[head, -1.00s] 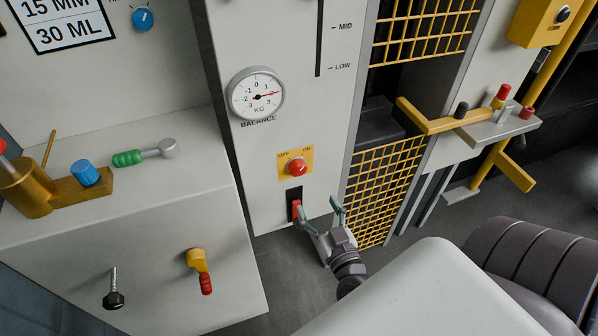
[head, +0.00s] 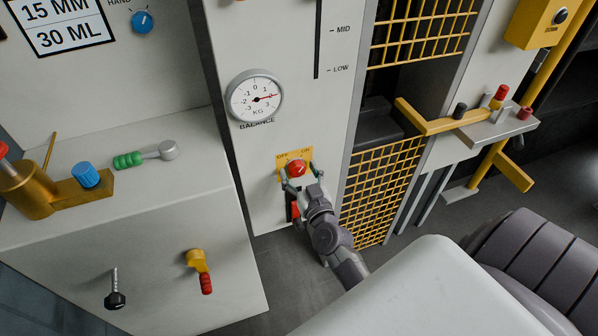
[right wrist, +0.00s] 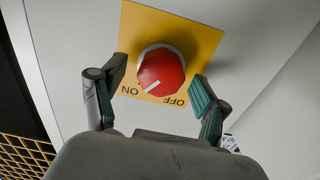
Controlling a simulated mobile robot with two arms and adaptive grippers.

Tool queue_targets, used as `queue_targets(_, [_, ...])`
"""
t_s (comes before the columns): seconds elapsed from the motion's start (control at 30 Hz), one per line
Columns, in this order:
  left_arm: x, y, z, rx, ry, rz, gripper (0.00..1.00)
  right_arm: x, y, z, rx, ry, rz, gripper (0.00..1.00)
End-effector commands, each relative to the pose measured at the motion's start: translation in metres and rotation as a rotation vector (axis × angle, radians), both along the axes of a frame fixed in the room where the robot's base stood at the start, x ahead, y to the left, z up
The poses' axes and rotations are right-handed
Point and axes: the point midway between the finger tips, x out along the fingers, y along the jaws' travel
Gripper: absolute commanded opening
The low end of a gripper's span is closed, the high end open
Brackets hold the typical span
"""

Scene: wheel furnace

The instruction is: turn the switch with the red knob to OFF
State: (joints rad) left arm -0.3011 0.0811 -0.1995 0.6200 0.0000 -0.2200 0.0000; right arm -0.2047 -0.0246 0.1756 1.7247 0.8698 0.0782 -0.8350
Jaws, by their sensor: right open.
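The red knob (head: 296,168) sits on a yellow plate (head: 305,153) marked OFF and ON, on the front of the grey panel. In the right wrist view the red knob (right wrist: 161,72) shows a white mark pointing toward the ON label, on the yellow plate (right wrist: 205,45). My right gripper (head: 297,174) is open in front of the plate. In the right wrist view its fingers (right wrist: 158,80) stand one on each side of the knob, with visible gaps. My left gripper is not in view.
A small red switch (head: 294,211) sits in a dark slot just below the plate. A round balance gauge (head: 254,97) is above it. Yellow mesh (head: 383,185) stands to the right. A grey cabinet (head: 130,240) with a yellow-and-red handle (head: 201,270) juts out at left.

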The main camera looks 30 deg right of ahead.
Motion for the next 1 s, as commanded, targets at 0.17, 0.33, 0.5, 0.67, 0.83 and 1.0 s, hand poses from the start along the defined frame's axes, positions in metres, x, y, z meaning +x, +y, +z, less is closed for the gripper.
queue_targets(0.17, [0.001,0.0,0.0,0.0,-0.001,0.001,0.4,0.0,0.0,0.0,0.0,0.0,0.0,0.52])
queue_targets(0.33, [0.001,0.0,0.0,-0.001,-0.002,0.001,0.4,0.0,0.0,0.0,0.0,0.0,0.0,0.24])
queue_targets(0.5, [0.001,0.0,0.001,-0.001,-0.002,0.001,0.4,0.0,0.0,0.0,-0.003,0.001,0.0,0.15])
queue_targets(0.67, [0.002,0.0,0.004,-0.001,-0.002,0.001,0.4,0.0,0.0,0.001,-0.03,0.007,0.001,0.15])
queue_targets(0.83, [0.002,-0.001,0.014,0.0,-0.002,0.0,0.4,0.0,0.001,0.003,-0.105,0.025,0.001,0.15])
queue_targets(1.0, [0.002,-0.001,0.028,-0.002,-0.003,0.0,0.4,0.0,0.001,0.004,-0.23,0.057,0.002,0.15])
